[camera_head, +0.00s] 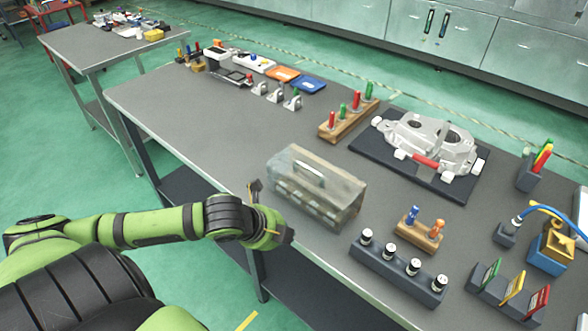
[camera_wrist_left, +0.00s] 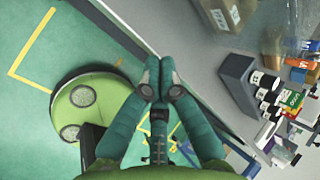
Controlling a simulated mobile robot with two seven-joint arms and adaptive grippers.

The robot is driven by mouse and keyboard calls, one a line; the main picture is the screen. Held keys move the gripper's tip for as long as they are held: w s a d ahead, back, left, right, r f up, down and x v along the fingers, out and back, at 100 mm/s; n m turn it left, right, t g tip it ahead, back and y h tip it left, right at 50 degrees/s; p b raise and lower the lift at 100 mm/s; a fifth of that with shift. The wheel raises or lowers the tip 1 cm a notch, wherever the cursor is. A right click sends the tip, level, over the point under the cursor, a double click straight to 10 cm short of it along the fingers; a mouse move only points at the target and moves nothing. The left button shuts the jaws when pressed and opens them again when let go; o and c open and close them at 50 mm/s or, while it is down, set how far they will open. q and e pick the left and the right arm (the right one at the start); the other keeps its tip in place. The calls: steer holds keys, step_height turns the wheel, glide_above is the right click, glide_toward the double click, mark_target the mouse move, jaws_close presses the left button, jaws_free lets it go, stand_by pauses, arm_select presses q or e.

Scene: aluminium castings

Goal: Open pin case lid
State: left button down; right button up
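The pin case (camera_head: 315,190) is a grey, worn, partly see-through box with a handle on its lid (camera_head: 310,168). It stands near the front edge of the table, and its lid looks closed. A corner of what seems to be the case shows at the top of the left wrist view (camera_wrist_left: 222,14). My left gripper (camera_head: 256,188) is at the table's front edge, left of the case and apart from it. In the left wrist view its fingertips (camera_wrist_left: 160,82) meet with nothing visible between them. My right gripper is not in view.
A grey block with several black-and-white pins (camera_head: 398,268) stands right of the case. A wooden holder with blue and orange pieces (camera_head: 419,230) is beside it. Behind are a wooden rack (camera_head: 348,122) and a casting on a dark mat (camera_head: 425,145). The table left of the case is clear.

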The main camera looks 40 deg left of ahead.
arm_select(q)
steer(key=w+a+r+m, duration=0.2)
steer(key=a+r+m, duration=0.2)
steer(key=r+m, duration=0.3)
steer(key=m+y, duration=0.1)
steer(key=m, duration=0.7)
glide_toward(296, 175)
steer(key=b+x, duration=0.3)
steer(key=x, duration=0.1)
steer(key=shift+s+f, duration=0.15)
steer(key=shift+f, duration=0.05)
steer(key=shift+b+x, duration=0.45)
steer(key=shift+x, duration=0.55)
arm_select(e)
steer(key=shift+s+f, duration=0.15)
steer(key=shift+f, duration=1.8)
arm_select(q)
steer(key=shift+r, duration=0.15)
